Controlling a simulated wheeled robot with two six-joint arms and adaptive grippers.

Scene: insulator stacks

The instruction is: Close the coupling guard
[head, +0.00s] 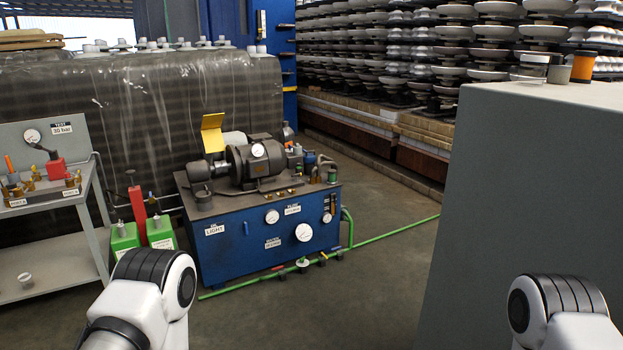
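The coupling guard (212,132) is a yellow plate that stands raised on top of the blue hydraulic unit (262,243). It sits between the smaller rounded housing on the left (199,174) and the dark grey motor (255,162). The coupling zone below the guard is small and hard to make out. White links of both my arms show at the bottom left and bottom right, well in front of the unit. Neither gripper is in view.
A grey cart (90,200) with a gauge panel stands at the left. Green containers (125,240) stand beside the unit. A large grey cabinet (540,200) blocks the right side. A green pipe (385,235) runs low across the floor.

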